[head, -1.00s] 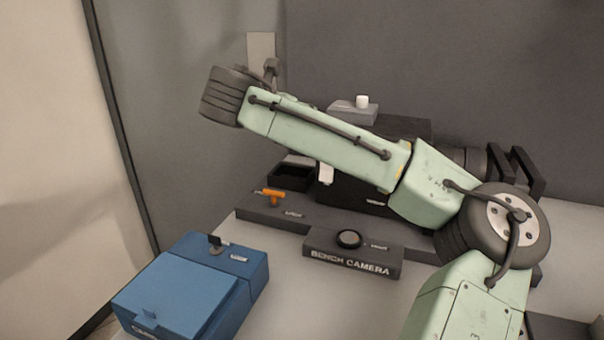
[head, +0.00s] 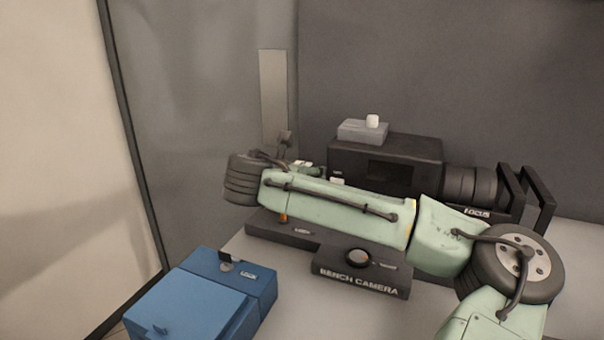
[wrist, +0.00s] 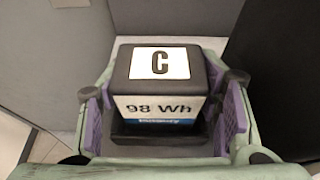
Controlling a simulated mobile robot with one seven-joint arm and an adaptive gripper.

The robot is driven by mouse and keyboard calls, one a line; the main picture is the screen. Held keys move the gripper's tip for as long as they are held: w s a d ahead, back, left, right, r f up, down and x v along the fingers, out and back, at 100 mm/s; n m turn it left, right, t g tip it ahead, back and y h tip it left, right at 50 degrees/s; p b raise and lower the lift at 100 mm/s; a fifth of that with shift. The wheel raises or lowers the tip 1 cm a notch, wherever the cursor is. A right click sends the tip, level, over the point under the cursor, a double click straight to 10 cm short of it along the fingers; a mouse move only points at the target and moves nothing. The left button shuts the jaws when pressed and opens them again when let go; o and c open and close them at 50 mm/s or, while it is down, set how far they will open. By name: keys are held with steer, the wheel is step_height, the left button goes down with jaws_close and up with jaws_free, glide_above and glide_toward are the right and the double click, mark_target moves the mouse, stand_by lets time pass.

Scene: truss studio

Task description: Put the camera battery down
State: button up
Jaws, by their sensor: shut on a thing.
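The camera battery (wrist: 160,100) is a dark block with a white "C" label on top and a "98 Wh" label on its front. In the wrist view it sits between the purple pads of my gripper (wrist: 162,112), which is shut on it. A dark tray or base shows just below the battery; I cannot tell whether they touch. In the head view my arm lies across the front of the bench camera (head: 385,165), and my gripper and the battery are mostly hidden behind it.
The bench camera stands on a dark base (head: 330,255) with a round knob (head: 358,257) and a "BENCH CAMERA" label. A blue case (head: 200,300) is at the lower left. A grey block (head: 362,131) with a white knob lies on top of the camera. A wall is close behind.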

steer(key=shift+f, duration=0.1)
steer(key=o, duration=1.7)
steer(key=b+v, duration=0.2)
steer(key=v, duration=1)
